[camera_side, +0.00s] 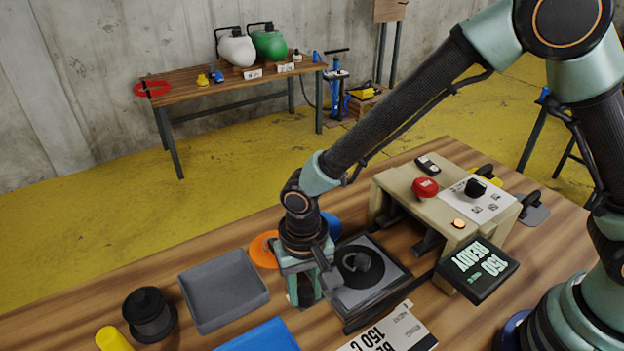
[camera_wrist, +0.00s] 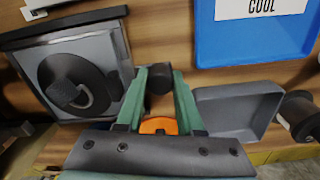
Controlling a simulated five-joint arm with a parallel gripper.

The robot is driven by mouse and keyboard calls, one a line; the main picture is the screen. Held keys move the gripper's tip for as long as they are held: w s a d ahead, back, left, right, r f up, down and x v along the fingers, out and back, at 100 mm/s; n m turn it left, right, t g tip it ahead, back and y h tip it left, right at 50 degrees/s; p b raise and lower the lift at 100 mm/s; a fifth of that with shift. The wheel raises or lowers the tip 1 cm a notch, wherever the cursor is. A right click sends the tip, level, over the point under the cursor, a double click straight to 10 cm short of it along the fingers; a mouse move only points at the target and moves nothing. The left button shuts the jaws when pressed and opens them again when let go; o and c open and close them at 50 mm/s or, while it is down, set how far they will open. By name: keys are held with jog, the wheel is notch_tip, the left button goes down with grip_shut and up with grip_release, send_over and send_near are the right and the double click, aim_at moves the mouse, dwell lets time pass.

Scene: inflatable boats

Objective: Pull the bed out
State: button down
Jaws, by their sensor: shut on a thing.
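The bed (camera_side: 352,302) is a grey sliding plate with a dark rim, lying out in front of the beige press (camera_side: 400,184). A black round patch with a ring-like fitting (camera_side: 359,262) lies on it. In the wrist view the bed (camera_wrist: 112,42) is at the left, with the round patch (camera_wrist: 78,85) on its plate. My gripper (camera_side: 307,290) is low at the bed's left edge, pointing down. In the wrist view my gripper (camera_wrist: 159,82) has its fingers shut on a black knob, apparently the bed's handle. The fingertips are partly hidden in the side view.
A blue tray (camera_side: 260,338) is in front. A display reading 150 READY (camera_side: 477,270) hangs at the press, which carries a red button (camera_side: 425,188).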

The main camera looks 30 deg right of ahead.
jog(key=shift+a, duration=0.35)
jog(key=c, duration=0.8)
grip_release()
jog(key=shift+a, duration=0.1)
jog(key=shift+r, duration=0.1)
notch_tip(320, 180, up, 12)
jog(key=s+d+r+n+t, duration=0.1)
jog(key=d+r+t, duration=0.1)
jog(key=d, duration=0.6)
jog(key=s+d+r+t, duration=0.1)
jog(key=d+r, duration=0.4)
jog(key=d, duration=0.4)
jog(key=s+d+r+n+t, duration=0.1)
jog(key=d+r+t, duration=0.1)
jog(key=d, duration=0.7)
jog(key=shift+s+d+r+n+t, duration=0.1)
jog(key=shift+s+r+n+t, duration=0.2)
jog(key=shift+r, duration=0.35)
